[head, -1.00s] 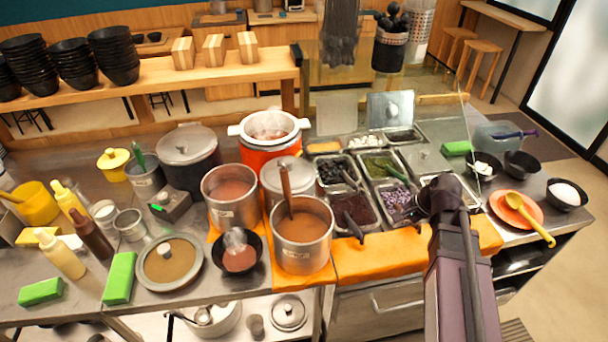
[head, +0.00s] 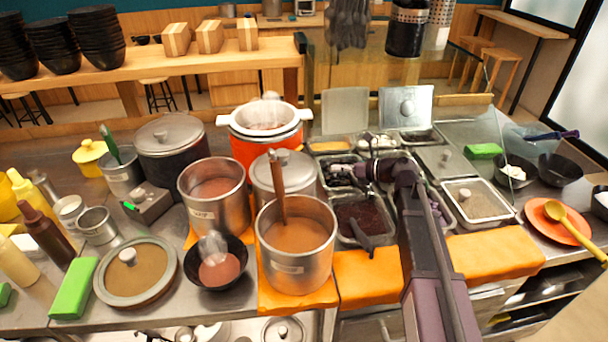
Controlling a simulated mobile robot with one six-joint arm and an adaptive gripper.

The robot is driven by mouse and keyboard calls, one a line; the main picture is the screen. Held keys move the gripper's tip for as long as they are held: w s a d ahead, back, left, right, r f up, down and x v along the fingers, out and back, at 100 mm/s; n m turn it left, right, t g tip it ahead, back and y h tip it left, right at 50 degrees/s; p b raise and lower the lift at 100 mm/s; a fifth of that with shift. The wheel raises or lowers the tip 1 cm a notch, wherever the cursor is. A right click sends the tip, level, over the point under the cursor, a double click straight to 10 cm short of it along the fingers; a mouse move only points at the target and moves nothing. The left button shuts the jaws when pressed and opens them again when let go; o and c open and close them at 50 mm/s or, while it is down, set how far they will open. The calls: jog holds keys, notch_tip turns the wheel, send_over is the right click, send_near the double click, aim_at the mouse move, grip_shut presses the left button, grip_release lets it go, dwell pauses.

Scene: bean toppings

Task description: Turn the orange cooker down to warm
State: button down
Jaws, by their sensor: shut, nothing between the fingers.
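The orange cooker (head: 246,151) stands at the back middle of the counter in the head view. It is a round orange body with a white rim and side handles, and a ladle or lid knob shows above its pale contents. Its lower front is hidden by steel pots, and I see no dial or setting on it. My gripper (head: 346,175) is at the end of my purple arm, over the topping trays to the right of the cooker and apart from it. Its fingers are small and dark against the dark toppings; they look shut and empty.
A lidded steel pot (head: 264,184) and a soup pot with a ladle (head: 297,262) stand in front of the cooker. A dark lidded pot (head: 177,158) is to its left. A small grey box with a green light (head: 147,204) sits further left. A glass guard (head: 470,110) rises behind the trays.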

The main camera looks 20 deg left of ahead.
jog(key=shift+w+a+m+y, duration=0.4)
jog(key=shift+w+a+m, duration=0.15)
jog(key=shift+a+m, duration=0.1)
jog(key=shift+a, duration=0.2)
jog(key=shift+w+r+x, duration=0.15)
jog(key=shift+r+x, duration=0.05)
jog(key=shift+x, duration=0.9)
jog(key=shift+w+r+x, duration=0.1)
jog(key=shift+r+x, duration=0.1)
jog(key=shift+x, duration=0.9)
jog(key=shift+w+r+x, duration=0.15)
jog(key=shift+r+x, duration=0.05)
jog(key=shift+x, duration=0.9)
jog(key=shift+s+a+f+b, duration=0.15)
jog(key=shift+s+b, duration=0.1)
jog(key=shift+b, duration=0.2)
jog(key=shift+s+a+r+p, duration=0.1)
jog(key=shift+s+r+p, duration=0.35)
jog(key=shift+s, duration=0.05)
jog(key=shift+s+a+r, duration=0.1)
jog(key=shift+s+r, duration=0.05)
jog(key=shift+s, duration=0.4)
